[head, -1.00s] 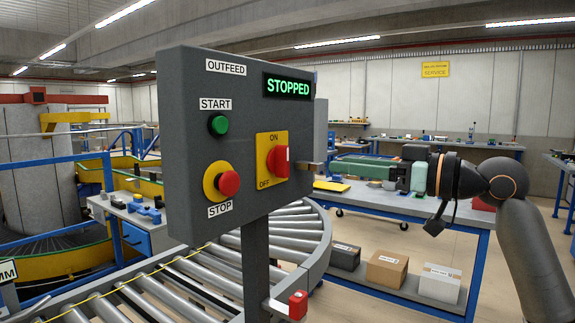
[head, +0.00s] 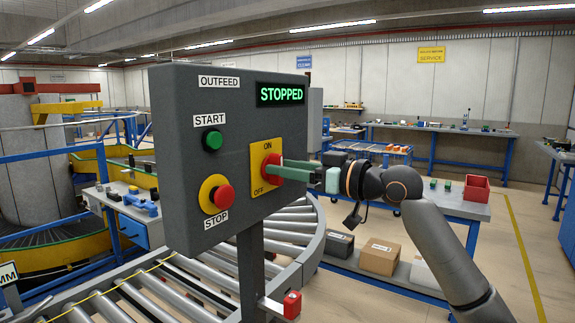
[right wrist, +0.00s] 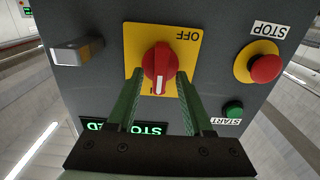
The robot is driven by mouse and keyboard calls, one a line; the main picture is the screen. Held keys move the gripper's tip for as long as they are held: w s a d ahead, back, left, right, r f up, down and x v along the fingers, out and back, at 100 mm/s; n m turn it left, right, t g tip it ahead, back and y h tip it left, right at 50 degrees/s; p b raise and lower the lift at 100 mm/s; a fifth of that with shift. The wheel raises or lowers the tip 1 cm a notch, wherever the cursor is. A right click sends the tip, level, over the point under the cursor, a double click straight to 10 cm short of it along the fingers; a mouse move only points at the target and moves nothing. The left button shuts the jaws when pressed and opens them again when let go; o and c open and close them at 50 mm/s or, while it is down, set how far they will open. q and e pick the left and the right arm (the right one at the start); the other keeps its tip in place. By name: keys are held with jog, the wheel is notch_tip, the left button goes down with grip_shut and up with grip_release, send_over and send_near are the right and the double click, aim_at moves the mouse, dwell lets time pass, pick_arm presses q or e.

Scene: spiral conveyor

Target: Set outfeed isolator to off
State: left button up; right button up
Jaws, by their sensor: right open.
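The outfeed isolator is a red rotary knob (head: 271,168) on a yellow plate marked ON above and OFF at lower left. In the right wrist view, which is upside down, the knob (right wrist: 157,62) has its white mark pointing away from OFF, toward the ON side. My right gripper (head: 287,170) is at the knob from the right. In the right wrist view its green fingers (right wrist: 160,78) are open, one on each side of the knob. I cannot tell whether they touch it. My left gripper is out of view.
The grey panel (head: 180,110) also carries a green START button (head: 212,140), a red STOP button (head: 222,196) and a display (head: 282,94) reading STOPPED. A roller conveyor (head: 300,225) curves behind it. A workbench with a red bin (head: 476,189) stands right.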

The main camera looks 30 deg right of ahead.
grip_shut()
dwell(0.3)
dwell(0.3)
